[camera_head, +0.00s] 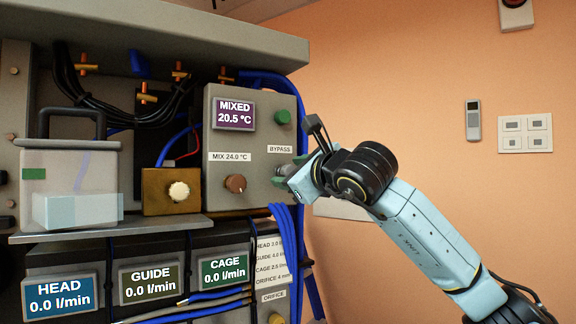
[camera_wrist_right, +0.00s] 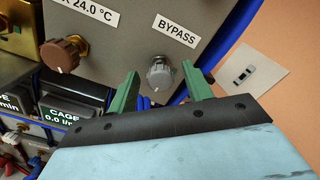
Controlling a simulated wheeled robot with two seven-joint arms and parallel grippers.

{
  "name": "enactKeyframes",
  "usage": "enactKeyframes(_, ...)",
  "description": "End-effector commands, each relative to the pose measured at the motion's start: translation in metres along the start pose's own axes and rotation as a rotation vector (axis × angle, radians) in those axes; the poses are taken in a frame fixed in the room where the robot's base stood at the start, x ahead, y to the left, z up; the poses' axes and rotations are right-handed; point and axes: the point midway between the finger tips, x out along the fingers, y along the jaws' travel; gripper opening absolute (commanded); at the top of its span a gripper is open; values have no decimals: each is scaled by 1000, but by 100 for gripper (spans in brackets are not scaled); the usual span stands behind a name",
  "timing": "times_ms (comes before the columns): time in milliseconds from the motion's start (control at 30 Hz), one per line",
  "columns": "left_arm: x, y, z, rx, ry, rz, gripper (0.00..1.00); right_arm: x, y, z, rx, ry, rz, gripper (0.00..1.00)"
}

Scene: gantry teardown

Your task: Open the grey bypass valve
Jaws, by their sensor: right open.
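The grey bypass valve knob (camera_wrist_right: 160,76) sits on the grey panel below the BYPASS label (camera_wrist_right: 175,31). In the head view the label (camera_head: 280,149) shows, but the knob is largely hidden by my gripper. My right gripper (camera_wrist_right: 161,84) is open, with one green finger on each side of the knob in the right wrist view. I cannot tell whether the fingertips touch it. In the head view my right gripper (camera_head: 284,177) reaches the panel's right side from the right. My left gripper is not in view.
A brown mix knob (camera_head: 235,184) and a green button (camera_head: 282,117) are on the same panel. Blue hoses (camera_head: 283,228) run below and behind it. A brass block with a pale knob (camera_head: 179,191) and a clear tank (camera_head: 69,165) stand left.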

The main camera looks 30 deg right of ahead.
Motion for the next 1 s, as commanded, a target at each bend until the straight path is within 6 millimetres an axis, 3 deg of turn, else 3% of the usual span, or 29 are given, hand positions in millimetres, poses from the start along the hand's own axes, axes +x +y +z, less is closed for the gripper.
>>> enactKeyframes(167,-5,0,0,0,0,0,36,14,0,0,0,1,0,50)
enactKeyframes(467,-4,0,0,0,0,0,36,15,1,0,-1,0,0,50)
enactKeyframes(800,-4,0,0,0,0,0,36,15,1,0,-1,0,1,6)
enactKeyframes(1000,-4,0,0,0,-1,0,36,15,1,0,-13,0,1,6)
